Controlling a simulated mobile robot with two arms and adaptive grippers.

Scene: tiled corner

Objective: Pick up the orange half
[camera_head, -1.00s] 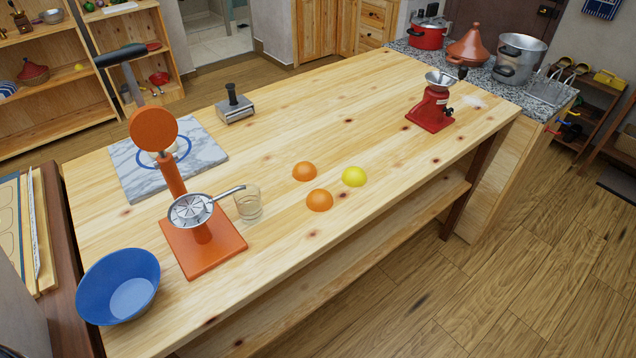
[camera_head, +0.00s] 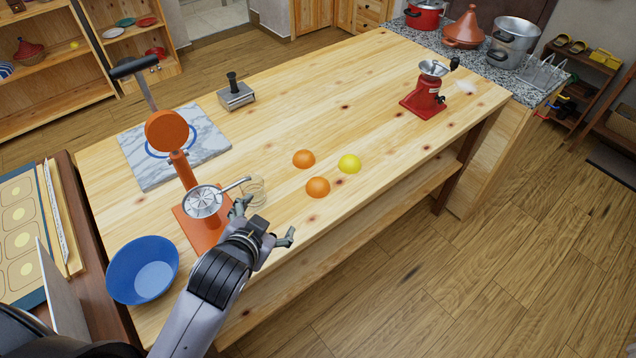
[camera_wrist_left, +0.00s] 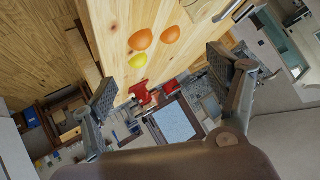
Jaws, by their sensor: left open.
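Two orange halves lie dome-up on the wooden table (camera_head: 390,85), the far one (camera_head: 304,158) behind the near one (camera_head: 318,187). Both also show in the left wrist view, one (camera_wrist_left: 140,40) beside the other (camera_wrist_left: 171,35). A yellow lemon half (camera_head: 349,163) lies just to their right. My left gripper (camera_head: 266,222) is open and empty at the table's front edge, left of and nearer than the orange halves. Its two spread fingers (camera_wrist_left: 172,90) frame the lower part of the left wrist view. My right gripper is not in view.
The orange citrus press (camera_head: 203,202) stands close left of my left gripper, with a glass (camera_head: 256,190) partly hidden behind it. A blue bowl (camera_head: 143,270) sits at the front left. A red grinder (camera_head: 426,95) stands further right. Table space around the fruit is clear.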

